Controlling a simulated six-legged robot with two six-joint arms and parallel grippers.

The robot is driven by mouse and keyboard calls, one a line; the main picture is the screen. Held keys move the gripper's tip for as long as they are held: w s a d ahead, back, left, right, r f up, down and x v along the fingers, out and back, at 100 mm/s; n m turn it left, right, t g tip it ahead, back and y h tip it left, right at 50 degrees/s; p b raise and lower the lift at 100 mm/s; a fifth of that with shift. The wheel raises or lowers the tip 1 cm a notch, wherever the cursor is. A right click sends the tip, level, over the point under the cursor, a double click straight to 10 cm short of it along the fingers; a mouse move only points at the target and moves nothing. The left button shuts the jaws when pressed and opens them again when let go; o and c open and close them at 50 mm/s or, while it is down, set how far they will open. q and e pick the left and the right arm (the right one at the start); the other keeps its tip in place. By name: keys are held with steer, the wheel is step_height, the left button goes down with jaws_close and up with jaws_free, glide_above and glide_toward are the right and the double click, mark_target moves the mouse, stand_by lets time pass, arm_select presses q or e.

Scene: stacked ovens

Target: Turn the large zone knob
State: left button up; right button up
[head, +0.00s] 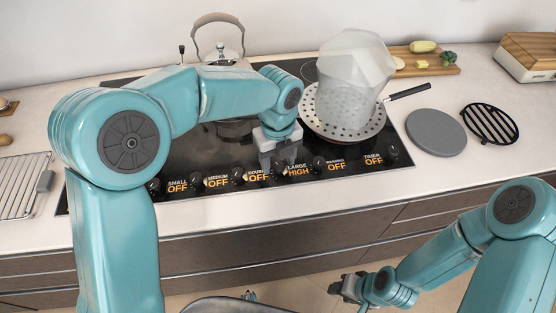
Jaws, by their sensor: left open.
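The black cooktop (112,165) has a row of dark knobs along its front edge, with lit labels. The large zone knob (279,168) is just left of the label "LARGE HIGH" (298,170). The other labels that I can read show "OFF". My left gripper (278,160) is open and points down at the large knob from above and behind. Its fingers partly hide the knob, so I cannot tell whether they touch it. My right gripper (347,288) is low in front of the drawers, away from the cooktop; its jaws are too unclear to judge.
A pan (378,138) with a perforated plate and a translucent faceted vessel (355,68) stands on the right of the cooktop. A kettle (219,55) is at the back. A grey disc (435,132) and black trivet (490,123) lie right. A wire rack (20,185) lies left.

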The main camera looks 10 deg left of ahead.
arm_select(q)
steer(key=shift+w+d+f, duration=0.2)
steer(key=shift+w+f, duration=0.05)
steer(key=shift+f, duration=0.5)
steer(key=shift+s+a, duration=0.1)
steer(key=shift+s+r, duration=0.1)
jaws_close()
